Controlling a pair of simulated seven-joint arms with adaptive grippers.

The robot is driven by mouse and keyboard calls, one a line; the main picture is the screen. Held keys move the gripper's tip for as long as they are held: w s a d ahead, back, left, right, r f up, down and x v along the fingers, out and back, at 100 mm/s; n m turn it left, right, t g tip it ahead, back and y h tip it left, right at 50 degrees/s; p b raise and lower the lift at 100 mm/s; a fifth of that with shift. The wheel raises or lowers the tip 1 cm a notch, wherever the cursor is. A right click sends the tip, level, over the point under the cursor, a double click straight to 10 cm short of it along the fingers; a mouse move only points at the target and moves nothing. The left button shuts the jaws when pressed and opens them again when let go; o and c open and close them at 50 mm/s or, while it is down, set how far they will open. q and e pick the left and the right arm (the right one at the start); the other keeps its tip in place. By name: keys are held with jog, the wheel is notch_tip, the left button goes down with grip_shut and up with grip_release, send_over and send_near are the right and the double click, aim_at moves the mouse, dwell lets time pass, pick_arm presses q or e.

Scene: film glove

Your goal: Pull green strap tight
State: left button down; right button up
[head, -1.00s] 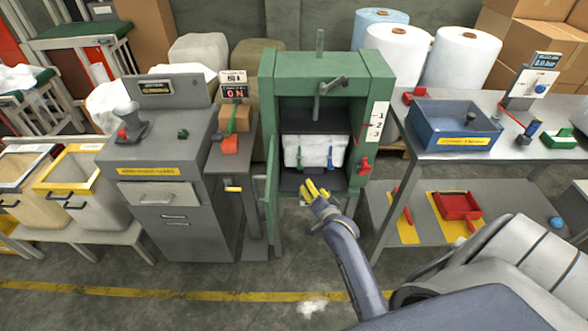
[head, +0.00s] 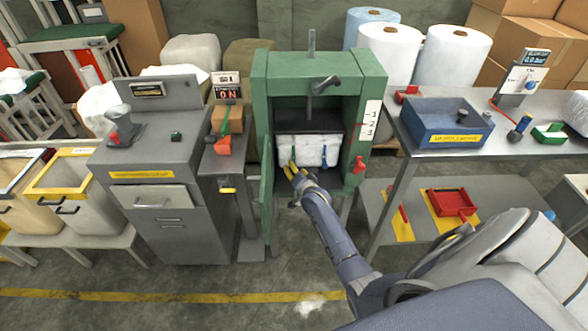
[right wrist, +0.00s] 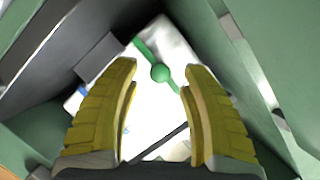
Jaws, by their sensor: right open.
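The green strap (right wrist: 143,48) crosses the white bale, with a round green ball (right wrist: 160,73) on it. In the right wrist view the ball lies between and just beyond the fingertips of my right gripper (right wrist: 160,75), which is open, with nothing clamped. In the head view my right gripper (head: 290,172) reaches into the green press (head: 372,90) at the lower left front of the white bale (head: 310,148), and its yellow fingers largely cover the green strap there. A blue strap (head: 324,156) shows on the bale's right side. My left gripper is not in view.
The press's open green door (head: 266,205) stands left of my right arm. A red handle (head: 358,164) sticks out on the press's right post. A grey cabinet (head: 190,215) stands left and a metal table (head: 500,150) right.

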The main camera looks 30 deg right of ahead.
jog(key=shift+x, duration=0.95)
jog(key=shift+c, duration=0.5)
